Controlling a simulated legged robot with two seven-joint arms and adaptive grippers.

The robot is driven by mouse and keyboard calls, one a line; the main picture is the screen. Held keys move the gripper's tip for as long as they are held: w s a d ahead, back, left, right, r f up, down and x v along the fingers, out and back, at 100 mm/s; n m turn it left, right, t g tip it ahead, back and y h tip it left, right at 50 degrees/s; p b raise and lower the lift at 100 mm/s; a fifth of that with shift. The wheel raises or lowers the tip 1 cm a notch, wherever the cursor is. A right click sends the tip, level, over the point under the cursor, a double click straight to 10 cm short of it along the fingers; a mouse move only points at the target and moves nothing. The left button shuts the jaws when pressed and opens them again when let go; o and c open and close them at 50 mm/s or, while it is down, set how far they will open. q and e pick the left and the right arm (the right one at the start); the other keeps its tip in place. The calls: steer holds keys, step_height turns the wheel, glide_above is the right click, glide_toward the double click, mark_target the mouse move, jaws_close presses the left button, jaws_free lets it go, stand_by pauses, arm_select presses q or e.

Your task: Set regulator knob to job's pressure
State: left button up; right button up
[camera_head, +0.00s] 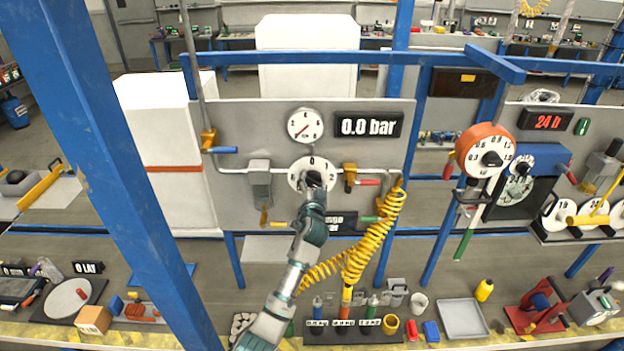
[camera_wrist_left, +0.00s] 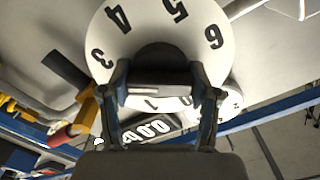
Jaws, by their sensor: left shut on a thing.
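The regulator dial (camera_head: 299,174) is a white disc with black numbers on the grey panel (camera_head: 240,126). My left gripper (camera_head: 315,181) is at the dial's centre, shut on the black regulator knob (camera_wrist_left: 160,57). In the left wrist view the dial (camera_wrist_left: 112,40) fills the top, and the fingers of my left gripper (camera_wrist_left: 158,88) stand on both sides of the knob. The pressure display (camera_head: 368,125) reads 0.0 bar. A round gauge (camera_head: 305,125) with a red needle is above the dial. A lower sign (camera_head: 343,222) is partly hidden by my arm. My right gripper is not in view.
A yellow coiled hose (camera_head: 372,236) hangs right of my left arm. Valves with blue (camera_head: 224,150) and red (camera_head: 369,183) handles flank the dial. A blue post (camera_head: 112,170) stands at the left. An orange-rimmed gauge (camera_head: 485,150) is at the right. Bench items line the front.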

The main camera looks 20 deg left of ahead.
arm_select(q)
steer(key=shift+m+p, duration=0.3)
steer(key=shift+m, duration=0.4)
steer(key=shift+d, duration=0.1)
steer(key=o, duration=1.2)
steer(key=shift+c, duration=0.2)
steer(key=shift+s+d, duration=0.1)
steer(key=v, duration=1.1)
steer(key=shift+s+d, duration=0.2)
steer(key=shift+s, duration=0.1)
